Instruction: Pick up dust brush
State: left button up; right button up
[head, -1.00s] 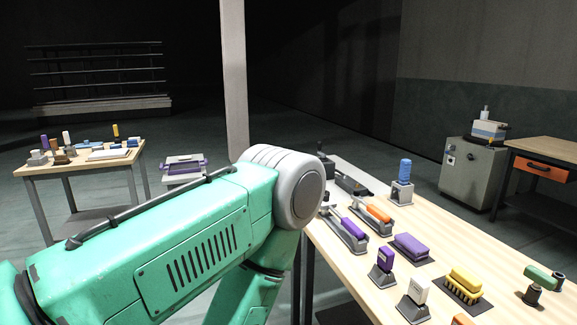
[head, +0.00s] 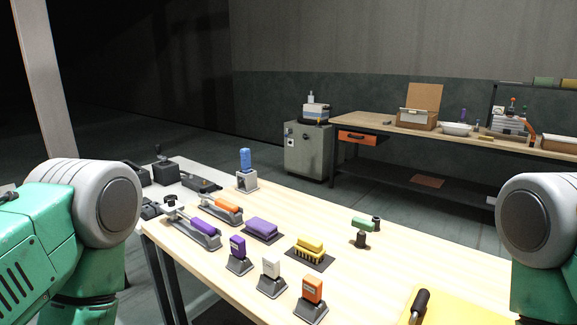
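A yellow brush (head: 310,246) with bristles facing down sits on a dark mat on the near wooden table (head: 345,275). A purple block (head: 262,228), possibly another brush, lies on a dark mat to its left. A dark handle (head: 420,304) stands by a yellow sheet at the bottom right; what it belongs to is cut off. I cannot tell which of these is the dust brush. My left arm shows at the left and my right arm at the right edge. Neither gripper is in view.
Stands with purple (head: 237,246), white (head: 271,268) and orange (head: 312,290) blocks line the near edge. Holders with purple and orange handles are at left. A green-topped tool (head: 362,226) stands at the far edge. A grey cabinet (head: 309,150) and long workbench (head: 400,131) are behind.

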aim_at(305, 244)
jog(key=i+j, duration=0.15)
jog(key=j, duration=0.2)
jog(key=i+j, duration=0.2)
jog(key=j, duration=0.2)
jog(key=i+j+u, duration=0.1)
jog(key=j, duration=0.25)
jog(key=i+j, duration=0.4)
jog(key=j, duration=0.3)
jog(key=u, duration=0.05)
